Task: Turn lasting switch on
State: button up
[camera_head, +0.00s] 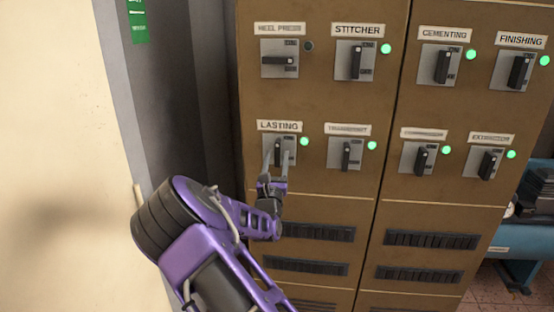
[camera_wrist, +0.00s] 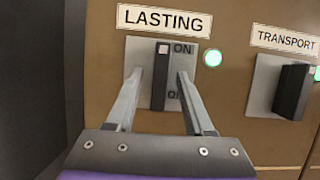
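The lasting switch (camera_head: 281,146) is on the brown cabinet, under a LASTING label (camera_wrist: 164,20). Its black handle (camera_wrist: 159,88) stands upright on a grey plate, with its pale-marked end at the top beside the word ON. The round lamp (camera_wrist: 212,58) to its right glows green, and the lamp (camera_head: 304,142) also shows lit in the head view. My gripper (camera_wrist: 160,74) is open, its two fingers on either side of the handle. A gap shows on both sides, narrower on the right. Whether the fingertips touch the plate I cannot tell.
The transport switch (camera_wrist: 291,88) is close on the right. The heel press switch (camera_head: 279,60) above has a level handle and a dark lamp (camera_head: 308,46). Several other switches are upright with green lamps. A dark recess and grey post (camera_head: 125,90) stand left of the cabinet.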

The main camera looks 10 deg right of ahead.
jog(key=shift+s, duration=0.1)
jog(key=v, duration=1.7)
jog(key=shift+s, duration=0.1)
